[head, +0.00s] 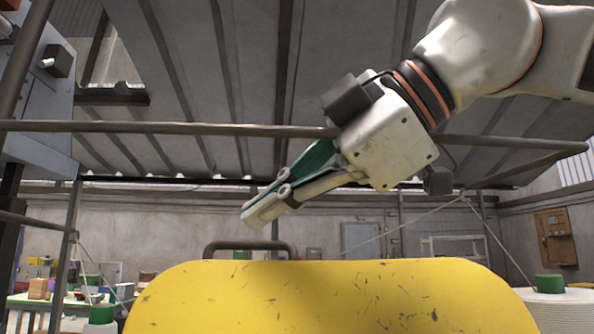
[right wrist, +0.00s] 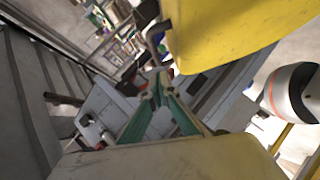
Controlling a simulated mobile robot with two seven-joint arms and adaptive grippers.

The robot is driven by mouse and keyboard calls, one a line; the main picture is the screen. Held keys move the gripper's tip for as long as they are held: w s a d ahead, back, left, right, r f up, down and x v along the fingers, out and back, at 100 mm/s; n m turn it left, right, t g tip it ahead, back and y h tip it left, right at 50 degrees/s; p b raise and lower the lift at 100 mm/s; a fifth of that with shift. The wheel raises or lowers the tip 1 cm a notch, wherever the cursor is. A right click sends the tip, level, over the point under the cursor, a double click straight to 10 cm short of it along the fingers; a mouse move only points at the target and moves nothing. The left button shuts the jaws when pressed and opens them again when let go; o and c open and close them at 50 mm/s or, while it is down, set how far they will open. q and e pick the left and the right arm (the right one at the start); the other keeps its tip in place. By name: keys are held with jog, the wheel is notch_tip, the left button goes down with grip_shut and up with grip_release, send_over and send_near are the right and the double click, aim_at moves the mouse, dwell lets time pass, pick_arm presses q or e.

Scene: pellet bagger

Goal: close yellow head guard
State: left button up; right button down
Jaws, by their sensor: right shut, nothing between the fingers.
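The yellow head guard (head: 330,297) fills the bottom of the head view as a broad scuffed panel with rounded upper corners. A dark bar handle (head: 248,245) stands up from its top edge, left of the middle. My right gripper (head: 262,212) is shut and empty, slanting down to the left, its tips just above the handle in the picture; I see no contact. In the right wrist view the guard (right wrist: 222,32) is at the upper right, with the handle (right wrist: 154,38) beside it, beyond the gripper tips (right wrist: 155,88). The guard's lower part is hidden. My left gripper is not in view.
A dark horizontal rail (head: 170,128) crosses the head view behind my right arm. A blue-grey machine housing (head: 40,110) stands at the left. A green-topped table (head: 60,302) with small items is at the lower left, and a white container with a green cap (head: 550,284) at the lower right.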

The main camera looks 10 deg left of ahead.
aim_at(246, 242)
jog(key=shift+w+f, duration=0.85)
jog(key=shift+w, duration=0.25)
jog(key=shift+a+f, duration=0.1)
jog(key=shift+a, duration=0.1)
jog(key=shift+w, duration=0.15)
